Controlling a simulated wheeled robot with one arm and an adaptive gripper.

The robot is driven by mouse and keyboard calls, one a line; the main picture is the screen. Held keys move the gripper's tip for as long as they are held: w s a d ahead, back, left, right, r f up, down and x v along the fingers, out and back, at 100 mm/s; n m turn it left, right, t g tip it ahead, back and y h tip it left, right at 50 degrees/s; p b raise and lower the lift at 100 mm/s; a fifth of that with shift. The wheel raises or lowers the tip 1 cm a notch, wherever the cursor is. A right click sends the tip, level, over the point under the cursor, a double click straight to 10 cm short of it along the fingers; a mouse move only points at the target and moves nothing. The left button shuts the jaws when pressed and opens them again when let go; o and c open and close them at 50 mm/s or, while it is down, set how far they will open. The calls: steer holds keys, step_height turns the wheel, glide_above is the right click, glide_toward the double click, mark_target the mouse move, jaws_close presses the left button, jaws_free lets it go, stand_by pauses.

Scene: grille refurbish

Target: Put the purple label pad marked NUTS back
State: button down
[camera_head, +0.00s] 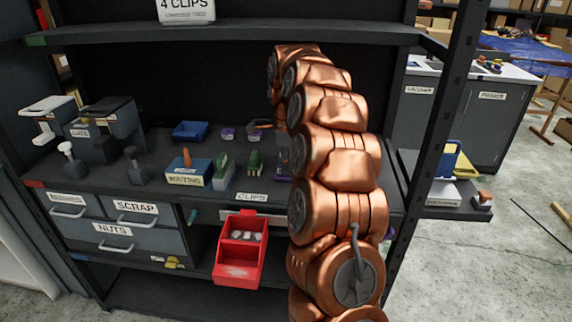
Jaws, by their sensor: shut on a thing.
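Two small purple objects with pale faces sit on the worktop right of the blue tray: one purple pad (228,133) and another purple pad (252,135). Their markings are too small to read, so I cannot tell which is the NUTS pad. A dark thing with some purple (283,160) shows partly at the left edge of my arm. My copper arm rises from the bottom right and bends away toward the back of the bench. My gripper is hidden behind the arm links, and so is whatever is between its fingers.
A drawer labelled NUTS (115,240) is shut below the SCRAP drawer (136,212). A red open bin (240,255) juts out below the CLIPS label (252,197). A blue WAITING box (188,174), a blue tray (190,131) and an upper shelf (230,34) limit room.

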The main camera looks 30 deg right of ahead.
steer(key=shift+f, duration=0.3)
stand_by(0.4)
steer(key=c, duration=1.1)
jaws_free()
steer(key=shift+r, duration=0.15)
steer(key=shift+r, duration=3.65)
